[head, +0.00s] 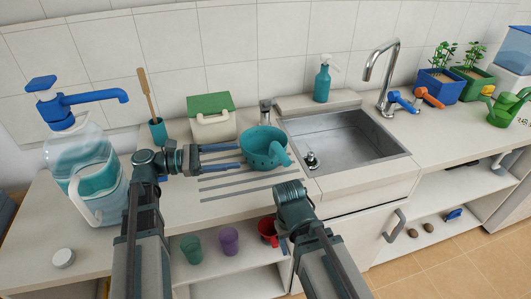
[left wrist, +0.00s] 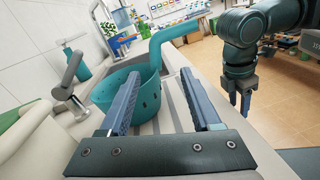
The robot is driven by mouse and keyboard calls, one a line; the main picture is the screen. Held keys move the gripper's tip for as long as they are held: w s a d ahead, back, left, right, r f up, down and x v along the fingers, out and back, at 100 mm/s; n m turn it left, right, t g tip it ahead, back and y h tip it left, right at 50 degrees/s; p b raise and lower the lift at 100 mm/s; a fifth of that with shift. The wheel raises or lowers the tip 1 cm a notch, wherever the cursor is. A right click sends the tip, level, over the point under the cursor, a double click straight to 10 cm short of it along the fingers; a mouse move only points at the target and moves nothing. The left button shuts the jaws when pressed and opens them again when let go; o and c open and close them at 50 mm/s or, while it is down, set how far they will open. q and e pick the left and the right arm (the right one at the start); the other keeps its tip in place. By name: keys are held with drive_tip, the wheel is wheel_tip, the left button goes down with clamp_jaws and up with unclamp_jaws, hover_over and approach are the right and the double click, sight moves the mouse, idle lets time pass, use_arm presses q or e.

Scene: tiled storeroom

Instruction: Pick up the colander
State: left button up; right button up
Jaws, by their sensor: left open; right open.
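The teal colander (head: 262,150) stands on the counter's ribbed drainer left of the sink, its handle pointing front right. It also shows in the left wrist view (left wrist: 150,82), with its perforated wall ahead of the fingers and its curved handle rising at upper right. My left gripper (head: 240,157) is open and level, its fingertips at the colander's left side. The left finger overlaps the bowl in the left wrist view; I cannot tell whether it touches. My right gripper (left wrist: 241,98) is open and empty, pointing down at the counter's front; its arm mostly hides it in the head view.
The sink (head: 345,135) lies to the right. A large pump jug (head: 85,170) and a brush in a teal holder (head: 158,131) stand left. Cups, including a purple one (head: 229,241), sit on the shelf below.

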sight(273, 158)
use_arm(q)
drive_tip(key=d, duration=0.3)
drive_tip(key=w+d, duration=0.1)
drive_tip(key=d, duration=0.3)
drive_tip(key=shift+w, duration=0.2)
drive_tip(key=shift+w+d+f, duration=0.1)
drive_tip(key=shift+w+d, duration=0.2)
drive_tip(key=shift+d, duration=0.55)
drive_tip(key=shift+w+d, duration=0.25)
drive_tip(key=shift+d, duration=0.6)
drive_tip(key=shift+w+d+f, duration=0.1)
drive_tip(key=shift+w+d, duration=0.2)
drive_tip(key=shift+d, duration=0.55)
clamp_jaws()
